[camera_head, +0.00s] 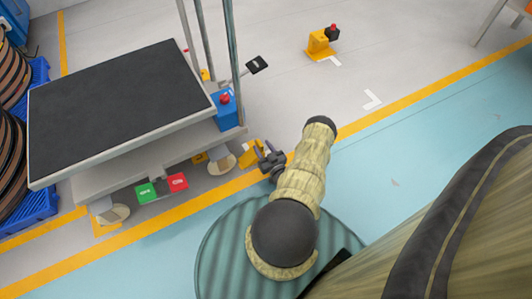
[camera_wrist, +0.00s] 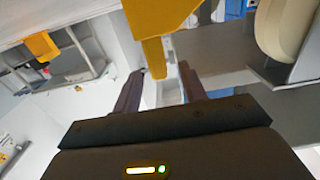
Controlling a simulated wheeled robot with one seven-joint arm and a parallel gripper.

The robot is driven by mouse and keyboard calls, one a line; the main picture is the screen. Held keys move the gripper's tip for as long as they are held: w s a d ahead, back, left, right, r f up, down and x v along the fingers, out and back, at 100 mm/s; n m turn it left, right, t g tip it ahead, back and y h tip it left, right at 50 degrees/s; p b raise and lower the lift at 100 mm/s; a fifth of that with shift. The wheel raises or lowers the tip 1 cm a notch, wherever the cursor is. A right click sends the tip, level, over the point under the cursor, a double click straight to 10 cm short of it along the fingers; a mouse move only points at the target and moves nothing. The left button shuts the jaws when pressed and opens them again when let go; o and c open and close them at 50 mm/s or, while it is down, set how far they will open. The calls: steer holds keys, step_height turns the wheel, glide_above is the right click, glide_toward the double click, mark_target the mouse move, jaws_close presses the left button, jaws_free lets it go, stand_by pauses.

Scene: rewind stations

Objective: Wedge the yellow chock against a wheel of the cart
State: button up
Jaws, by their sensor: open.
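The yellow chock (camera_head: 249,155) stands on the floor at the yellow line, close to the cart's near right corner. In the wrist view the yellow chock (camera_wrist: 154,55) is large at the top centre, with a narrow part reaching down toward my fingertips. My gripper (camera_head: 264,150) is open beside it, on its right in the head view; I cannot tell whether they touch. The open fingers show in the wrist view (camera_wrist: 162,72). The cart (camera_head: 120,105) has a black top. A cream wheel (camera_wrist: 283,28) is at upper right in the wrist view, apart from the chock.
A blue box with a red button (camera_head: 225,105) sits at the cart's right end. A yellow block (camera_head: 319,45) stands far off. The floor right of the cart is mostly clear.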

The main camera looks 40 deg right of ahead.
mark_target(257, 140)
steer(key=b+x, duration=0.2)
steer(key=x, duration=0.2)
steer(key=shift+f, duration=0.15)
steer(key=shift+w+d, duration=0.1)
steer(key=shift+w, duration=0.4)
jaws_close()
